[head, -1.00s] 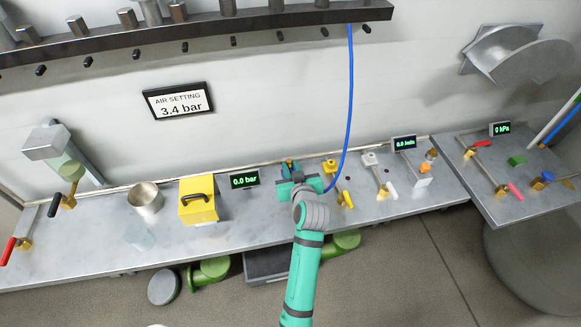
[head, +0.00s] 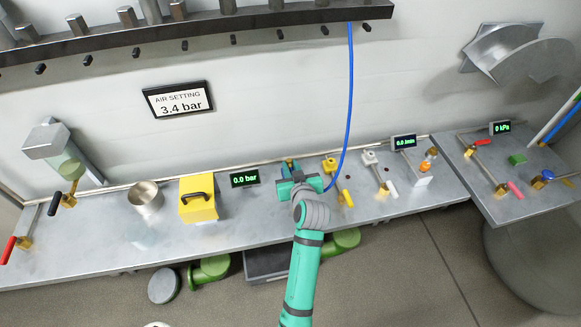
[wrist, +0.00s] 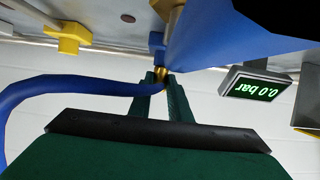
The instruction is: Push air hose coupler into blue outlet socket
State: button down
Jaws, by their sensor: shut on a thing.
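My gripper (head: 294,178) is low over the bench, and its arm hides most of what it grips in the head view. In the wrist view my gripper (wrist: 160,82) is shut on the brass coupler (wrist: 161,73), with the blue hose (wrist: 65,86) curving off to the left. A small blue socket-like part (wrist: 157,41) lies just beyond the coupler, with brass behind it. They look close and in line, but I cannot tell how far the coupler is in. A large blue shape (wrist: 220,45) is close on the right. The hose (head: 350,110) hangs from the overhead rail.
A display (head: 245,178) reads 0.0 bar; a wall sign (head: 179,102) reads 3.4 bar. A yellow box (head: 198,205) and a metal cup (head: 145,197) stand to the left. Yellow (head: 331,166) and white (head: 369,158) outlets stand to the right.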

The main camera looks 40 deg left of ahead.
dwell(0.4)
jog(key=c, duration=1.6)
grip_release()
jog(key=shift+o, duration=0.2)
jog(key=shift+d, duration=0.1)
jog(key=v, duration=1)
jog(key=shift+s+d+r, duration=0.1)
jog(key=shift+s+d, duration=0.15)
jog(key=shift+s, duration=0.05)
